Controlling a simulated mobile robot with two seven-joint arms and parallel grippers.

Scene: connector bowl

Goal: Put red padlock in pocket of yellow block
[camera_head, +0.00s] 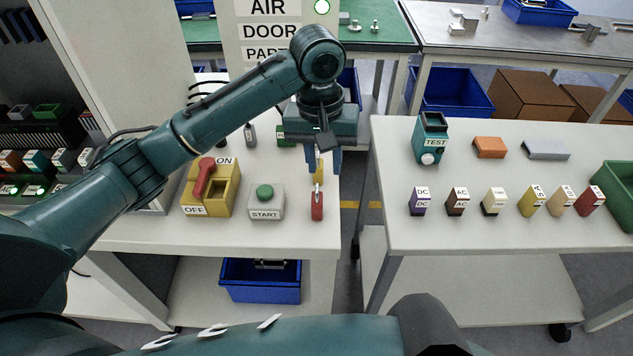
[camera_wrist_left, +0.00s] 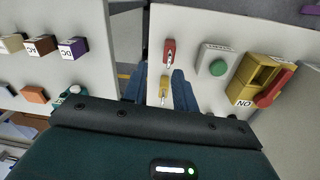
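The red padlock (camera_head: 317,208) lies near the right edge of the left table, its metal shackle toward a yellow padlock (camera_head: 319,177). In the left wrist view the red padlock (camera_wrist_left: 169,46) lies beyond my fingertips. The yellow block (camera_head: 190,200) has a red lever, OFF and ON labels and an open pocket (camera_head: 223,193) on its right side; it also shows in the left wrist view (camera_wrist_left: 247,75). My left gripper (camera_head: 324,168) points down, open, with the yellow padlock (camera_wrist_left: 165,92) showing between its fingers; contact cannot be told. My right gripper is out of view.
A grey START box with a green button (camera_head: 265,201) stands between the yellow block and the red padlock. A gap separates this table from the right table (camera_head: 470,237), which holds a TEST device (camera_head: 430,140) and several small labelled blocks. A blue bin (camera_head: 260,282) sits below.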

